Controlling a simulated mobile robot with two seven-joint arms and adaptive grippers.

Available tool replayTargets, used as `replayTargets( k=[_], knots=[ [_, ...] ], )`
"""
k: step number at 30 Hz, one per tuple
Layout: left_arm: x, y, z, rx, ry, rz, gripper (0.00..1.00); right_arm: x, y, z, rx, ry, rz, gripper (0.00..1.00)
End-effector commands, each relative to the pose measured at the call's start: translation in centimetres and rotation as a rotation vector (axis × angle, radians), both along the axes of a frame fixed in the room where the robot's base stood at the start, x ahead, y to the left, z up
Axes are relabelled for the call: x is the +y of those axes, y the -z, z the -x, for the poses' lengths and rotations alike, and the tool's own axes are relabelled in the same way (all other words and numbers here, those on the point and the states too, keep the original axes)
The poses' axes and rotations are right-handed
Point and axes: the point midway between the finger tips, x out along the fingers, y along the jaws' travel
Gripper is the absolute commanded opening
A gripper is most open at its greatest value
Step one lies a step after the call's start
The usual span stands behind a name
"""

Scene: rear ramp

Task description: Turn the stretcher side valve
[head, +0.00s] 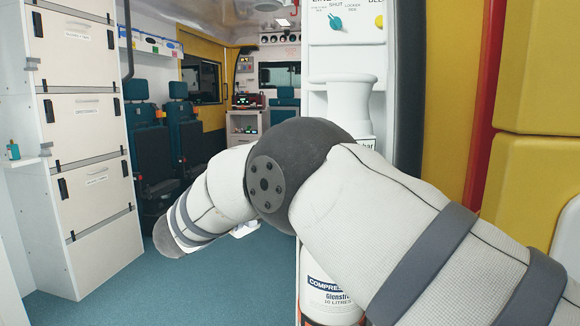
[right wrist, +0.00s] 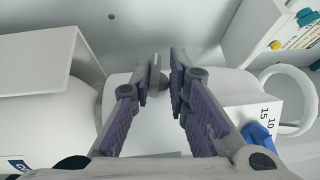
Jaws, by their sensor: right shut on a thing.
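My right gripper (right wrist: 161,78) is in the right wrist view, its two purple-padded fingers brought close together on a small grey part, which I take to be the stretcher side valve (right wrist: 157,76). The part is mostly hidden by the fingertips. A white rounded body shows behind and below the fingers. In the head view my right arm reaches in from the lower right, and its hand is hidden behind the arm. A white gas cylinder (head: 328,295) with a printed label shows below the arm. My left gripper is in neither view.
A white ring (right wrist: 307,103) and a blue part (right wrist: 259,139) sit right of the fingers. White lockers (head: 85,120) stand at left; the floor (head: 110,285) beside them is clear.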

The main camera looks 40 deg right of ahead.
Motion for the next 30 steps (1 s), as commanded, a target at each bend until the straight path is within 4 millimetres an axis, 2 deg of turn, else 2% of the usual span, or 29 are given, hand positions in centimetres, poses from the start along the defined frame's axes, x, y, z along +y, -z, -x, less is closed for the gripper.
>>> replayTargets(
  k=[1,3,12,30],
  knots=[
    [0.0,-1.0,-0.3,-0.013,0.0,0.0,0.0,0.0,0.0,0.2,0.026,0.003,-0.048,0.0],
    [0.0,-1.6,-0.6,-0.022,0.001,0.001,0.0,0.0,-0.1,0.2,0.054,0.002,-0.094,0.0],
    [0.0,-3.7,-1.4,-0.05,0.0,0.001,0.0,0.1,0.0,0.1,0.142,0.0,-0.24,0.0],
    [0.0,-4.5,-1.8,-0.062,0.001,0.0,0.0,0.2,0.4,0.1,0.19,-0.002,-0.309,0.0]
  ],
)
